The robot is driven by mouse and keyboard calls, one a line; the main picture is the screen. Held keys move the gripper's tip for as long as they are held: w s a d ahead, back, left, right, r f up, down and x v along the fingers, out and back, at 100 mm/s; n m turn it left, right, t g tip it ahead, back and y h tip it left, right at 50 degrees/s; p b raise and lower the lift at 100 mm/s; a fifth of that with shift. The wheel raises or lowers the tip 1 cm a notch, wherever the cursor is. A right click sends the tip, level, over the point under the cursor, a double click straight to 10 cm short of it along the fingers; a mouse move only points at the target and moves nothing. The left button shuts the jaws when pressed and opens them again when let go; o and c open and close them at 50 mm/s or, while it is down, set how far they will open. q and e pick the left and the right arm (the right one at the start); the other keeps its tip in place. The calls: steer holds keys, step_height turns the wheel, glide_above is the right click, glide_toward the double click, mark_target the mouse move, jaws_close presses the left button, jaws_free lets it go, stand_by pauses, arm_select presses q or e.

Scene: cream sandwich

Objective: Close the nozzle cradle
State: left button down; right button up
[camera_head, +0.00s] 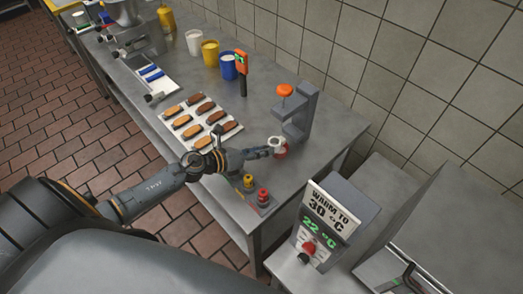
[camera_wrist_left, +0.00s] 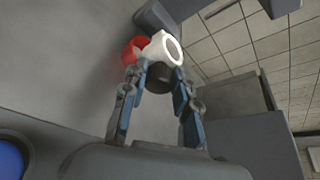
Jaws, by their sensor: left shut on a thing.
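A grey C-shaped stand (camera_head: 303,122) with an orange knob (camera_head: 285,90) on top stands near the table's back right; I take it to hold the nozzle cradle. A white ring (camera_head: 276,141) is low beside it, with a red round piece (camera_head: 281,153) close by. My left gripper (camera_head: 268,150) reaches in from the left at the ring. In the left wrist view its fingers (camera_wrist_left: 160,80) close around a dark round piece (camera_wrist_left: 158,85) just below the white ring (camera_wrist_left: 162,48). The red piece (camera_wrist_left: 134,50) lies left of the ring. Whether the cradle is open is unclear.
A tray of brown bars (camera_head: 232,127) lies left of the stand. A block with red and yellow knobs (camera_head: 263,197) is at the front edge. A display box (camera_head: 325,222) reads "WARM TO 30 °C" and "22 °C". Cups and an orange-topped device (camera_head: 241,64) stand behind.

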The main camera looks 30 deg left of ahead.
arm_select(q)
steer(key=shift+w, duration=0.1)
steer(key=shift+w+d, duration=0.25)
steer(key=shift+w, duration=0.4)
steer(key=shift+w+d, duration=0.2)
steer(key=shift+w, duration=0.4)
steer(key=shift+r, duration=0.1)
